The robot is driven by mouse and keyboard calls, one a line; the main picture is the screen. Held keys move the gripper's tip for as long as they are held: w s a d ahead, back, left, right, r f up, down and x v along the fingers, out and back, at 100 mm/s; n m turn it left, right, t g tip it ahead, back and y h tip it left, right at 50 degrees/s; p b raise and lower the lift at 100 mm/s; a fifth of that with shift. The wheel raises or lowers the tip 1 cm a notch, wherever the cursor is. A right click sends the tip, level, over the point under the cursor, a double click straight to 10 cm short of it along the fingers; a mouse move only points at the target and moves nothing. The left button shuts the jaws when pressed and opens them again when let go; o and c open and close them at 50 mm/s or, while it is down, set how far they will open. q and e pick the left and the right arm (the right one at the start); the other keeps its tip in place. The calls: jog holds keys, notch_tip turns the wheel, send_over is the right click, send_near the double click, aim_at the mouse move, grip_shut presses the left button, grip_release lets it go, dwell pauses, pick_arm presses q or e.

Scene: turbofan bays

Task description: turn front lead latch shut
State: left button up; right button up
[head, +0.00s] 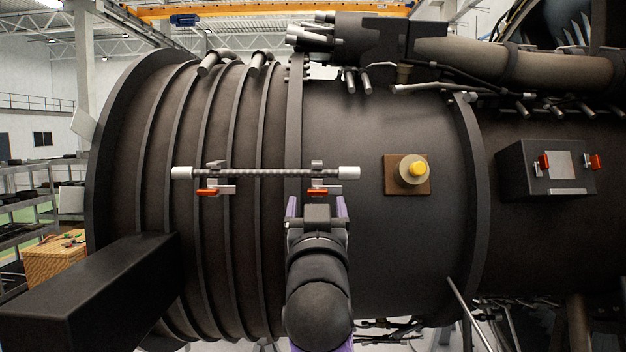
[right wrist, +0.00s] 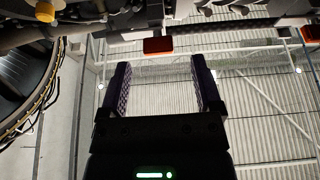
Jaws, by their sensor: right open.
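A braided lead (head: 265,172) with pale end fittings runs across the engine casing. Two latches sit just below it, a left latch (head: 214,190) and a right latch (head: 324,190), each with a red tab and a pale part. My right gripper (head: 317,203) is just below the right latch, its purple fingers apart and nothing between them. In the right wrist view, my right gripper (right wrist: 160,68) is open, and a red tab (right wrist: 158,45) lies beyond the fingertips, between their lines. Contact with the latch is not visible. My left gripper is not in view.
A yellow button (head: 417,169) on a brown plate sits right of the latches. A dark box (head: 545,170) with red-tabbed clips is farther right. Pipes (head: 510,68) run along the top. A dark beam (head: 90,290) juts in at lower left. A wooden crate (head: 55,260) stands behind it.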

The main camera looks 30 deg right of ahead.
aim_at(325, 192)
jog(key=shift+p+x, duration=0.4)
jog(key=shift+x, duration=0.85)
jog(key=shift+w+d+r, duration=0.1)
jog(key=shift+r, duration=0.05)
jog(key=shift+c, duration=0.2)
grip_shut()
